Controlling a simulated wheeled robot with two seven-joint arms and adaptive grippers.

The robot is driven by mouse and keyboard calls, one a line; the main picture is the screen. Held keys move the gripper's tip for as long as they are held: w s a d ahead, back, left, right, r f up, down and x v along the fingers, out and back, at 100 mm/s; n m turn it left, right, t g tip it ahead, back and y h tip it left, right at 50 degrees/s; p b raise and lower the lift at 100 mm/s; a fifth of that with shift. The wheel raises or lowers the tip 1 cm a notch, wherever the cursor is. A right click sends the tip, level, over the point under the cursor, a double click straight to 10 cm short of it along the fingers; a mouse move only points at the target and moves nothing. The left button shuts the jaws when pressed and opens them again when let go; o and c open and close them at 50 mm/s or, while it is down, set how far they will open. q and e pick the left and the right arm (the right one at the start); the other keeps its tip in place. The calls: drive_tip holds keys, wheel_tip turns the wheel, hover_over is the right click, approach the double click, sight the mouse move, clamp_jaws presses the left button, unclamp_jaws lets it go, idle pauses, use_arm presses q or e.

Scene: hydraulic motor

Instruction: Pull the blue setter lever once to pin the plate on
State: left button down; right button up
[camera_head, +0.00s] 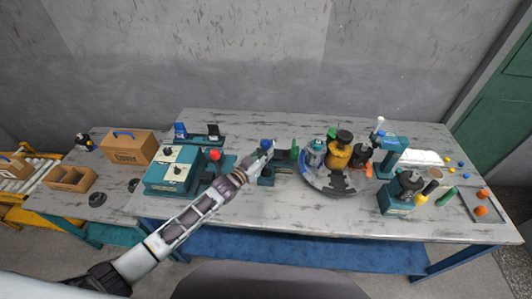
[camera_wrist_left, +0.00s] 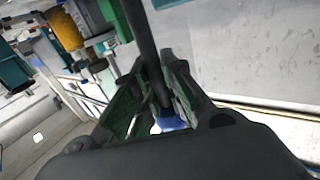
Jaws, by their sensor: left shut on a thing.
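The blue setter lever's knob (camera_head: 265,144) shows at the tip of my left arm in the head view, at the middle of the table. My left gripper (camera_head: 258,151) is shut on the lever there. In the left wrist view the gripper's two dark green fingers (camera_wrist_left: 165,95) stand on either side of a black rod (camera_wrist_left: 145,45), with the lever's blue end (camera_wrist_left: 173,122) between them. A teal and green fixture (camera_head: 285,161) stands just right of the gripper. The plate cannot be made out clearly. My right gripper is not in view.
A round dark turntable (camera_head: 343,187) with several bottle-like parts stands to the right. A teal machine with white panels (camera_head: 174,170) and a red knob (camera_head: 215,154) stand to the left. A teal press (camera_head: 393,150) and small parts lie farther right. The front table strip is mostly clear.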

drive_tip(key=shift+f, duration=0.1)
use_arm(q)
drive_tip(key=s+m+t+h+b, duration=0.1)
drive_tip(key=s+b, duration=0.1)
drive_tip(key=b, duration=0.1)
drive_tip(key=s+f+m+t+h+b, duration=0.1)
drive_tip(key=b, duration=0.2)
drive_tip(key=s+m+t+h+b, duration=0.1)
drive_tip(key=s+m+b, duration=0.1)
drive_tip(key=b, duration=0.2)
drive_tip(key=shift+s+f+h, duration=0.25)
drive_tip(key=shift+s+h, duration=0.05)
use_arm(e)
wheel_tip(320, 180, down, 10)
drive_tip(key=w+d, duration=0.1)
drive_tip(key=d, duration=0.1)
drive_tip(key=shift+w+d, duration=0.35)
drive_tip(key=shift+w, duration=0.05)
use_arm(q)
drive_tip(key=c, duration=1.5)
unclamp_jaws()
drive_tip(key=shift+o, duration=0.2)
drive_tip(key=v, duration=0.7)
drive_tip(key=shift+s+a, duration=0.15)
drive_tip(key=shift+s, duration=0.05)
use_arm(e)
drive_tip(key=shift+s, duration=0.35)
